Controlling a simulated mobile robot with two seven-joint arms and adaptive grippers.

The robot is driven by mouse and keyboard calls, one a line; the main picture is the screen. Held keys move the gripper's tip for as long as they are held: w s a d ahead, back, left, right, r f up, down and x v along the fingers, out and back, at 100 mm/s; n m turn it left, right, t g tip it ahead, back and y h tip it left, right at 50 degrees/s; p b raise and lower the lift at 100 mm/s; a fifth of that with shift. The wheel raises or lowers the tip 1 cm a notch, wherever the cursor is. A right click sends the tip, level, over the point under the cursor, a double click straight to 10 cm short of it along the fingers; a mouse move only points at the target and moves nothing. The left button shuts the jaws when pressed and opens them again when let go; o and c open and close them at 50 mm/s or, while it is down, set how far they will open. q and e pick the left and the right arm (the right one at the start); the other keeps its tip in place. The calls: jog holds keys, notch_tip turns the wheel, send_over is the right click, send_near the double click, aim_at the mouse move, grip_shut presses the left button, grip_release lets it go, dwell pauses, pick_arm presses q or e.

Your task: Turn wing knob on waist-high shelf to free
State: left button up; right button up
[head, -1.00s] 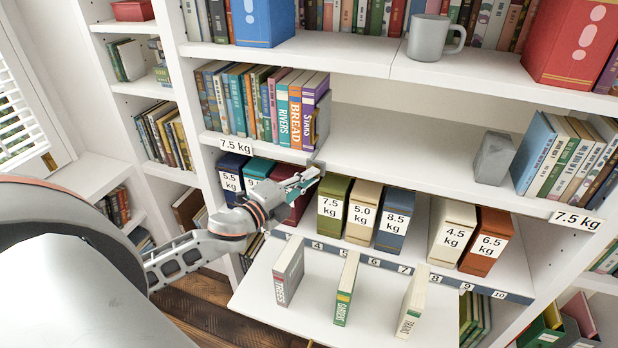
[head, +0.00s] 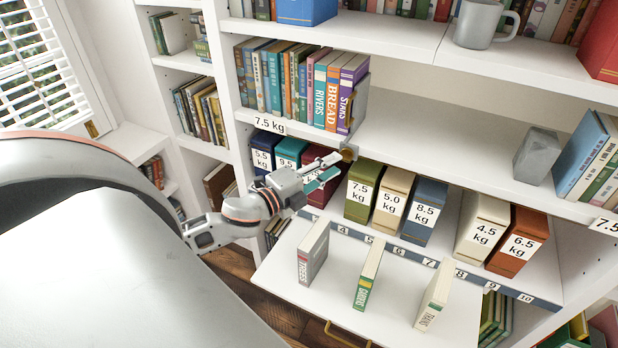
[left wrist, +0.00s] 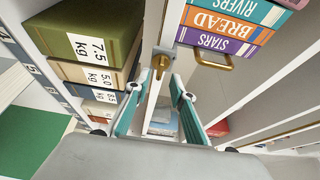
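A brass wing knob (left wrist: 160,62) sits on the front edge of the waist-high shelf (head: 440,158). It also shows in the head view (head: 347,153), just beyond my fingertips. My left gripper (head: 331,168) is in front of the shelf edge, below the upright books. In the left wrist view my left gripper (left wrist: 157,90) has its two teal-padded fingers apart, with the knob just ahead of the gap between them. The fingers hold nothing. I cannot tell whether either finger touches the knob. My right gripper is not in view.
Several weight-labelled boxes, such as a green one (head: 362,190), stand on the shelf below. Thin books, including a grey one (head: 312,252), stand on the white numbered ledge (head: 290,275). A grey block (head: 537,156) sits on the knob's shelf; its middle is clear.

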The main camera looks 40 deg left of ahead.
pick_arm(q)
jog(key=s+a, duration=0.1)
jog(key=s, duration=0.6)
jog(key=shift+s+a, duration=0.15)
jog(key=shift+s, duration=0.25)
jog(key=s+d+f+n+g+y, duration=0.3)
jog(key=s+f+n+g+y, duration=0.4)
jog(key=s+f+n+g, duration=0.55)
jog(key=d+f+n+t+h, duration=0.1)
jog(key=d+f+t+h, duration=0.1)
jog(key=d+f, duration=0.5)
jog(key=d+f+n+t+h, duration=0.2)
jog(key=d+f, duration=0.5)
jog(key=f, duration=0.4)
jog(key=shift+s+f+t+h, duration=0.35)
jog(key=shift+t+h, duration=0.2)
jog(key=shift+h, duration=0.55)
